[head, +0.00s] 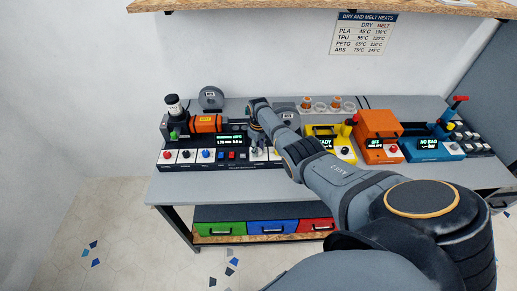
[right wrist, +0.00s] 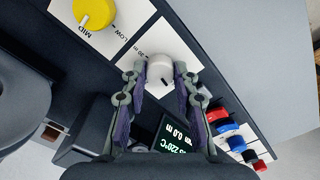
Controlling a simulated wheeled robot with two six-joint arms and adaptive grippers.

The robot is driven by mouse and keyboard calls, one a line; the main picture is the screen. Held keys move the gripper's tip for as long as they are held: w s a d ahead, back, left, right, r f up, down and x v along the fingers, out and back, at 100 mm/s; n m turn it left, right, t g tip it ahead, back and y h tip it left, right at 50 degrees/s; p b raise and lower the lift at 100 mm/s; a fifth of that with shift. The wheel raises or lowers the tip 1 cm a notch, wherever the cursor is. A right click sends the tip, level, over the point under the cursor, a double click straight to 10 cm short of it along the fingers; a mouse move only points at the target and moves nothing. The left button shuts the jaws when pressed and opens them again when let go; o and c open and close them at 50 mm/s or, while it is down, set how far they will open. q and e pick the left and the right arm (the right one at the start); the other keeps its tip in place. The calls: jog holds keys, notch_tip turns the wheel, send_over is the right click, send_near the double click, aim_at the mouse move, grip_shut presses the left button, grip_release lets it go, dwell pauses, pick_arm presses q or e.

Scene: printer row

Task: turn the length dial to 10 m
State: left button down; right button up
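The length dial is a white round knob (right wrist: 160,72) on a white plate, with a dark pointer mark and a partly hidden label that seems to read 20 m. In the right wrist view my right gripper (right wrist: 160,80) is open, with one finger on each side of the dial. A small gap seems to show on each side; I cannot tell if the fingers touch it. In the head view my right gripper (head: 258,148) is over the front panel of the left machine (head: 232,154), and the dial is hidden there. My left gripper is not in view.
A yellow knob (right wrist: 95,12) marked LOW and MID is beside the dial. A green-lit display (right wrist: 178,138) reads 220°C and 0.0 m. Yellow, orange (head: 378,132) and blue (head: 432,147) machines stand to the right.

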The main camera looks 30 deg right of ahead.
jog(key=o, duration=0.4)
notch_tip(320, 180, up, 12)
dwell(0.4)
dwell(0.3)
